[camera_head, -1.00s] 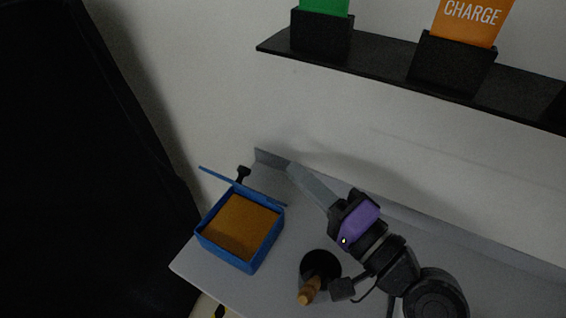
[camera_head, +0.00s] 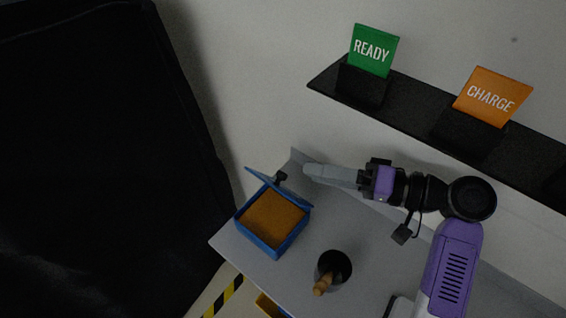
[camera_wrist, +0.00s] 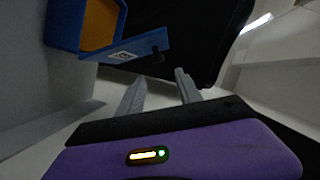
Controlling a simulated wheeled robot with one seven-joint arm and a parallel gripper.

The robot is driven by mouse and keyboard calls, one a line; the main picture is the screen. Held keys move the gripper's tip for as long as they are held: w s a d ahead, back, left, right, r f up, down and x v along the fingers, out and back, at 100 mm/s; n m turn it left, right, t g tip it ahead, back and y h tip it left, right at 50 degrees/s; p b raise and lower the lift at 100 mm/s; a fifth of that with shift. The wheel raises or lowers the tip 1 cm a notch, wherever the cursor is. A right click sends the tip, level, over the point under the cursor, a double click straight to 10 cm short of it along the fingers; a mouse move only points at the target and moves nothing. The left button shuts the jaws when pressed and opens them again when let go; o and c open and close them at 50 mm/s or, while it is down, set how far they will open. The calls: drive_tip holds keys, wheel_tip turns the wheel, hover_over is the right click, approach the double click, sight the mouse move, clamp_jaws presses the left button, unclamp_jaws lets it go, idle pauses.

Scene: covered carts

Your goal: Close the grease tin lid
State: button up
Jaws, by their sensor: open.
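The grease tin (camera_head: 262,237) is a blue square box with brown-orange grease inside, on the left part of the grey cart top. Its thin blue lid (camera_head: 279,188) is open and stands tilted up at the tin's back edge. The tin (camera_wrist: 64,22) and its lid (camera_wrist: 125,52), with a small white label, also show in the wrist view, at upper left. My gripper (camera_head: 306,172) is just right of the lid, near the cart's back wall. Its two grey fingers (camera_wrist: 157,82) are apart with nothing between them. No contact with the lid shows.
A dark round cup (camera_head: 333,270) with a wooden-handled tool (camera_head: 323,284) stands right of the tin. A black shelf (camera_head: 410,107) with a green READY card (camera_head: 373,50) and an orange CHARGE card (camera_head: 491,97) is above. A black cover (camera_head: 100,150) hangs at left.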

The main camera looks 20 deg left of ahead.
sight(283, 175)
drive_tip(key=shift+n+g, duration=0.4)
drive_tip(key=shift+n, duration=0.2)
drive_tip(key=a, duration=0.2)
drive_tip(key=a+f+p, duration=0.1)
drive_tip(key=a, duration=0.2)
drive_tip(key=s+a+f+p, duration=0.1)
drive_tip(key=a, duration=0.1)
drive_tip(key=shift+a+f, duration=0.1)
drive_tip(key=shift+a, duration=0.25)
drive_tip(key=shift+c, duration=0.4)
clamp_jaws()
